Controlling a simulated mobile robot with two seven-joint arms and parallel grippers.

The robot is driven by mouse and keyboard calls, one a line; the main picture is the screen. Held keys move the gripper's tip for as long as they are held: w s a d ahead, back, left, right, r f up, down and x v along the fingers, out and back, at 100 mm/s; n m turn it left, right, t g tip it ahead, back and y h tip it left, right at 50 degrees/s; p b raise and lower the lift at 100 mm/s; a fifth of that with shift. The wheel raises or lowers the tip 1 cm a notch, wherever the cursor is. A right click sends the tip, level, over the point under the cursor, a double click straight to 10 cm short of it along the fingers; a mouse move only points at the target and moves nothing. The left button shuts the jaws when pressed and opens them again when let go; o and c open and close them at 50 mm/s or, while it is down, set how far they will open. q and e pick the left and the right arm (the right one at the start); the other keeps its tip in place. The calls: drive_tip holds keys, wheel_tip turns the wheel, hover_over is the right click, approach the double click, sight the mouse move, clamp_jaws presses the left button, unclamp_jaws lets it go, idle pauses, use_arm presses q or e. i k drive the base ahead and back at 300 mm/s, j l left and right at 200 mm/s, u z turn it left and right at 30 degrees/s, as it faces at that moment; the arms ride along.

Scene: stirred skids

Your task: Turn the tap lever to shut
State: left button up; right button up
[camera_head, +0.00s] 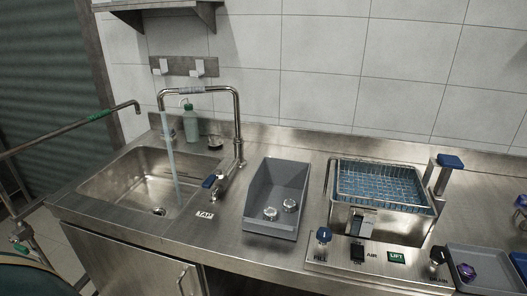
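The tap (238,130) is a tall chrome pipe that bends over the sink (115,182). A pale blue stream of water (171,155) falls from its spout into the basin near the drain. A label reading TAP (205,215) is on the counter just in front of the lever. Neither of my grippers is in view.
A grey tray (256,222) with two metal knobs stands right of the tap. Further right are a blue wire basket (382,187) over a tank and a panel with FILL, AIR, LIFT and DRAIN controls. A green bottle (191,124) stands behind the sink. A metal rail crosses the left side.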

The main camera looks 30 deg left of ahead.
sight(220, 173)
drive_tip(key=u, duration=1.15)
